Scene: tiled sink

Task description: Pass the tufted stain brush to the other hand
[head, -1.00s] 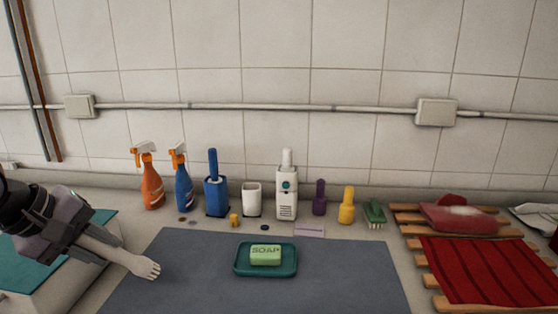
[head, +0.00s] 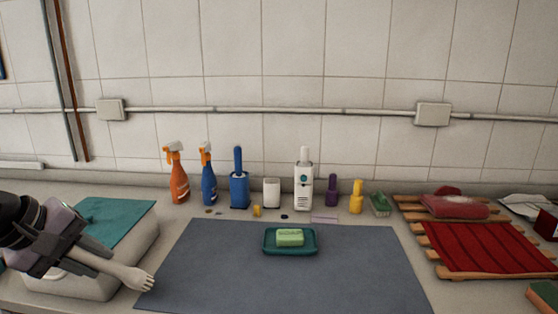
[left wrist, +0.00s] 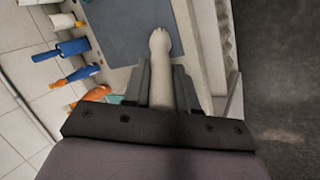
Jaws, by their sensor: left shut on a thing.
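My left gripper (head: 72,255) comes in from the left, at the lower left of the head view. It is shut on the tufted stain brush (head: 125,275), a pale, long thing with a lobed end that points right and down. The lobed end shows over the left edge of the grey mat. In the left wrist view the brush (left wrist: 161,62) stands out straight between the two dark fingers (left wrist: 163,88), its end seen against the mat. Its gripped part is partly hidden by the fingers. My right gripper is not in view.
A teal soap dish (head: 291,242) with green soap sits on the grey mat (head: 220,265). Spray bottles (head: 178,174), a white bottle (head: 303,180) and other small items line the wall. A wooden rack (head: 430,243) with red cloth lies right. Much of the mat is clear.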

